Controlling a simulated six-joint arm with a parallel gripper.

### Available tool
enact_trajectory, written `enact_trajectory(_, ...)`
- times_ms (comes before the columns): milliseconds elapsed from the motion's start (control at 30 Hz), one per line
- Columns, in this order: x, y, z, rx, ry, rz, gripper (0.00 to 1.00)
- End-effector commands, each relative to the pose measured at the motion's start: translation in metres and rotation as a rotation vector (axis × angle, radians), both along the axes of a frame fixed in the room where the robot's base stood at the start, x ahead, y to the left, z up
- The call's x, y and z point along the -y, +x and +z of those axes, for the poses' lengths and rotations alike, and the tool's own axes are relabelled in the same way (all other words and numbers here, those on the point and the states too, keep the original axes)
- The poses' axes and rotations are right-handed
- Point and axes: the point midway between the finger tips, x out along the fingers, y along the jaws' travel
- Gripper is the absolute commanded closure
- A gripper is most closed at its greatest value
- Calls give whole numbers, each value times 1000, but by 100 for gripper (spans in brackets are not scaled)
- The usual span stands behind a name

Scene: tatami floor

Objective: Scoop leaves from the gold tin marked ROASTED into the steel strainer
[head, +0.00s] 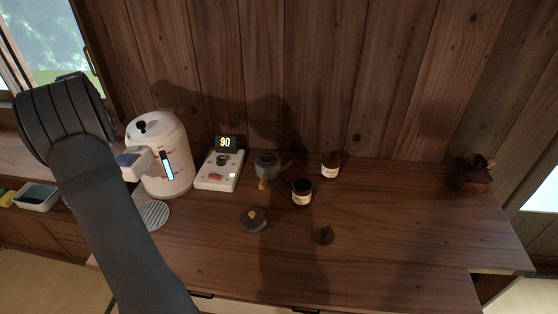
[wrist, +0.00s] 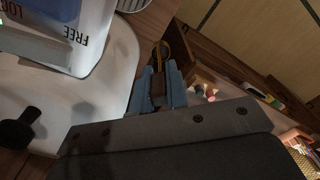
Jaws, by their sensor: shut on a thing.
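My gripper (wrist: 160,88) shows in the wrist view, its blue-grey fingers shut on a slim brown thing with a thin golden loop at its far end (wrist: 161,50), which looks like a scoop. In the head view the gripper is hidden; only my arm shows at the left. Two small dark tins with pale labels stand on the counter, a front one (head: 302,192) and a back one (head: 331,165). Their labels are too small to read, so I cannot tell which is ROASTED. A grey-green pot (head: 268,164) with a wooden handle stands left of them; I cannot make out a strainer.
A white kettle (head: 168,160) stands close to my arm and fills the left of the wrist view. Right of it is a device reading 90 (head: 218,172). A grey slatted disc (head: 153,214) and two dark round pieces (head: 253,220) (head: 322,235) lie in front.

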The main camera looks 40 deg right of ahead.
Motion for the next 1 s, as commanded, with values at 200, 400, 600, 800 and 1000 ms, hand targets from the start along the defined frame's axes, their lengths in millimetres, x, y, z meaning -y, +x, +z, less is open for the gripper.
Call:
enact_trajectory(200, 15, 12, 73, 8, 0, -52, 100)
enact_trajectory(400, 26, 10, 126, 5, 0, -89, 100)
enact_trajectory(600, 74, 15, 130, 1, 0, -95, 100)
enact_trajectory(800, 131, 17, 135, 2, 0, -94, 100)
enact_trajectory(1000, 200, 11, 140, 3, 0, -94, 100)
